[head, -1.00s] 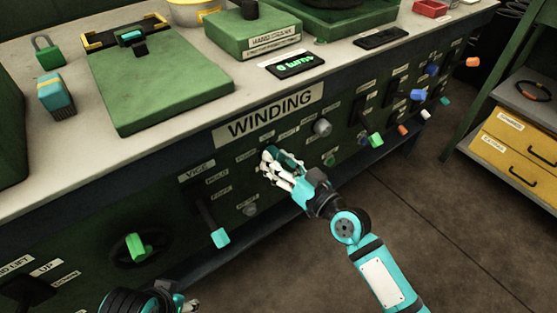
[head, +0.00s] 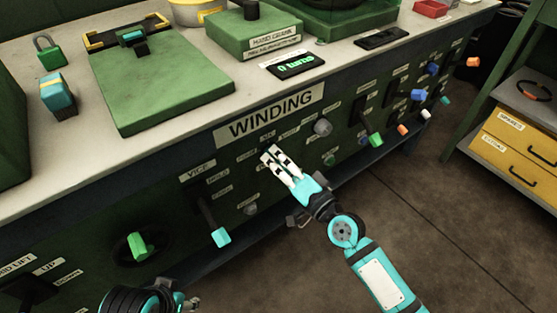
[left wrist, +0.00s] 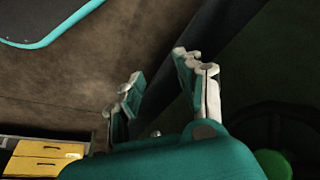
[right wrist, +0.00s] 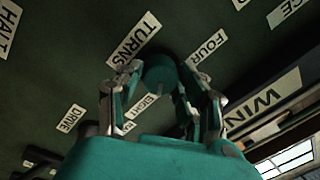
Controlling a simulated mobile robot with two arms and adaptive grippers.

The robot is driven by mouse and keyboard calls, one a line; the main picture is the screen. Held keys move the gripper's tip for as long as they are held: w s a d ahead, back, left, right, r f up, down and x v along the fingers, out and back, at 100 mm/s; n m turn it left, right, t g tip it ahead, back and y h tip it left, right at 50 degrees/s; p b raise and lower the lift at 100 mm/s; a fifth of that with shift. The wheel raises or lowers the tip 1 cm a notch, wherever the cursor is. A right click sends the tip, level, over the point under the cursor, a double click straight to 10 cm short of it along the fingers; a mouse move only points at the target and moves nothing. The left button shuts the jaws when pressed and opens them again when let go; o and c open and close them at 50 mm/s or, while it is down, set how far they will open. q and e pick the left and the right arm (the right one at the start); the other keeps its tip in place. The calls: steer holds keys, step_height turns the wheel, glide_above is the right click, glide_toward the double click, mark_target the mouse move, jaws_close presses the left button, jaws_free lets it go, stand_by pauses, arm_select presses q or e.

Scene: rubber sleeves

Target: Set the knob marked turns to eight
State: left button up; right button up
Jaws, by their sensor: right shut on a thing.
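The knob marked turns (right wrist: 160,72) is a dark green round knob on the winding panel. In the right wrist view, the label TURNS (right wrist: 132,40) is beside it, with FOUR (right wrist: 207,48) on one side and EIGHT (right wrist: 143,104) on another. My right gripper (head: 270,154) is shut on this knob, a finger on each side; its fingers hide the knob in the head view. The display (head: 296,66) reads 0 turns. My left gripper (left wrist: 158,82) is open and empty, low at the left.
The WINDING sign (head: 270,115) is above the knob. A grey knob (head: 323,127) is to its right, and a lever with a cyan handle (head: 221,237) to its left. A green-handled lever (head: 376,140) stands further right. The floor in front is clear.

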steer(key=shift+m, duration=0.4)
steer(key=o, duration=1.1)
steer(key=shift+o, duration=0.2)
steer(key=shift+s+d, duration=0.1)
steer(key=v, duration=1.1)
steer(key=shift+s+d, duration=0.2)
steer(key=shift+s, duration=0.15)
steer(key=shift+f, duration=0.1)
